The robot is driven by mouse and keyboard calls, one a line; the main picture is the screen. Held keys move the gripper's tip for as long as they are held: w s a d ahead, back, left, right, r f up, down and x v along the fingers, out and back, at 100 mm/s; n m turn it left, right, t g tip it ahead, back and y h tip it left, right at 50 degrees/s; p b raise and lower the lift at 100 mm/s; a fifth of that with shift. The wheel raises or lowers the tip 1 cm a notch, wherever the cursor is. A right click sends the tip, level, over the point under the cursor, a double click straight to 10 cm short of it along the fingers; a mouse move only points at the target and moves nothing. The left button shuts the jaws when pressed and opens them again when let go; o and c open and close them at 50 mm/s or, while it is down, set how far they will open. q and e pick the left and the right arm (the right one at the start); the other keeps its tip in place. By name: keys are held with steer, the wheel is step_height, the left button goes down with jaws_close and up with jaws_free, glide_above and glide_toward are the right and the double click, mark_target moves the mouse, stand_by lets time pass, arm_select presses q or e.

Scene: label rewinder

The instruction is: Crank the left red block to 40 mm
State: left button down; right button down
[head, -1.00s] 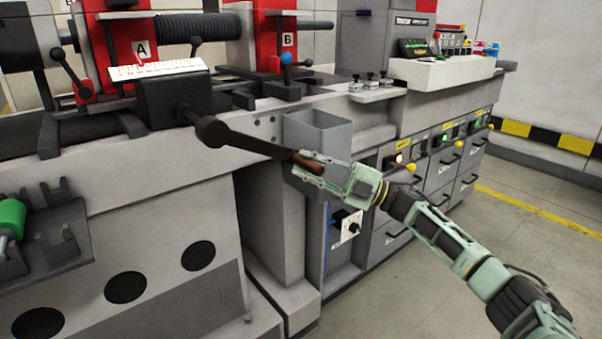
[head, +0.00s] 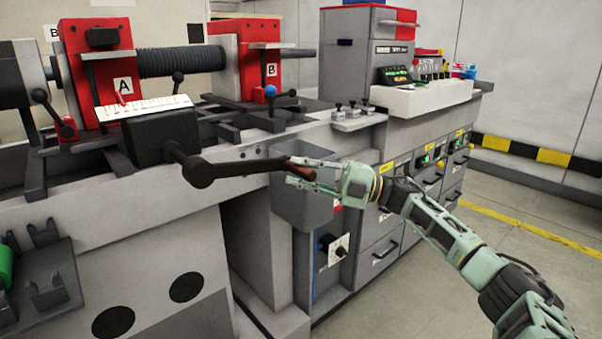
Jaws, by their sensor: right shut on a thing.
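The left red block (head: 90,48), labelled A, stands on the machine bed at the left. A white scale (head: 143,108) lies in front of it with a small red pointer at its left part; its numbers are too small to read. A dark crank (head: 222,168) comes out of the black housing (head: 160,137) below the scale and points right. My right gripper (head: 302,172) is shut on the crank's brown handle (head: 306,166). My left gripper is not in view.
The red block B (head: 259,62) stands to the right, with a blue-knobbed lever (head: 270,92) before it. A grey open bin (head: 300,207) is just under my right gripper. Black-knobbed levers (head: 40,96) stand by block A. Open floor lies at the right.

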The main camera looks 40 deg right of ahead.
steer(key=shift+r, duration=0.4)
steer(key=c, duration=1.7)
jaws_free()
steer(key=shift+o, duration=0.8)
steer(key=shift+a+f, duration=0.1)
steer(key=shift+f, duration=0.1)
steer(key=v, duration=1.2)
steer(key=shift+f, duration=0.1)
